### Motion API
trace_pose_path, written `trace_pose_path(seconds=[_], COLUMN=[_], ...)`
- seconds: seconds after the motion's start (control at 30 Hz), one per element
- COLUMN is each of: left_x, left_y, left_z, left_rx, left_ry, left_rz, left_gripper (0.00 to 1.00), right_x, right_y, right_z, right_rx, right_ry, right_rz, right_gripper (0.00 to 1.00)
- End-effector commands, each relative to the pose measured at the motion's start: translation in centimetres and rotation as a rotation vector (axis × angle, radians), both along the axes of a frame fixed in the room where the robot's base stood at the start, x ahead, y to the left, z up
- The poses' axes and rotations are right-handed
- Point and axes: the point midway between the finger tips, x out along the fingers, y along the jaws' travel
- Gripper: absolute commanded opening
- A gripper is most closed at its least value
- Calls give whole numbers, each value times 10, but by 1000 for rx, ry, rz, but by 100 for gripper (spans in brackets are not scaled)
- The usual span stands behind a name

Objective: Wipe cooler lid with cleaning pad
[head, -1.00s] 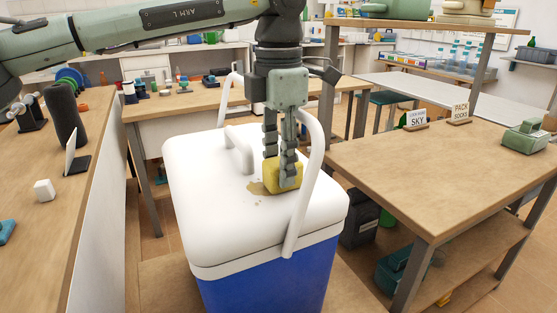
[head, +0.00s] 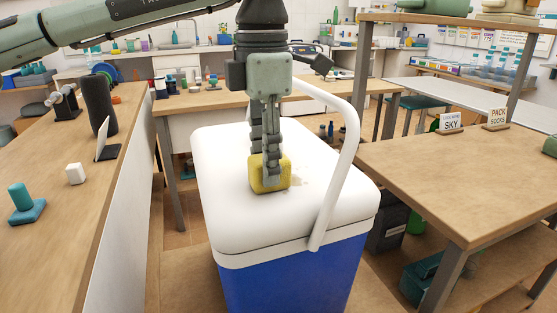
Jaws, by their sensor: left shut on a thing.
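The cooler has a blue body (head: 290,278) and a white lid (head: 225,168), with a white carry handle (head: 343,165) raised over its right side. My left gripper (head: 271,170) points down over the middle of the lid. It is shut on a yellow cleaning pad (head: 262,181), which appears to rest on the lid. Part of the stain may be hidden by the pad. My right gripper is not in view.
A wooden table (head: 465,185) with two small signs stands close on the right. The raised handle stands right of my gripper.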

Motion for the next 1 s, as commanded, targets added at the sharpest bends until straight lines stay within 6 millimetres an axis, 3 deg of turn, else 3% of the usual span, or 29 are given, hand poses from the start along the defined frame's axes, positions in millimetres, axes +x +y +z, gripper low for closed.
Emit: trace_pose_path(seconds=[0.3,0.7,1.0], left_x=[5,15,18], left_y=[3,-28,-39], left_z=[-2,0,1], left_rx=[1,0,0], left_ry=[0,2,1], left_rz=[1,0,0], left_gripper=[15,15,15], right_x=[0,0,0], right_y=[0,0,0], right_z=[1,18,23], right_rx=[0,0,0], right_ry=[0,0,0], right_rz=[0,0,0], right_gripper=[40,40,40])
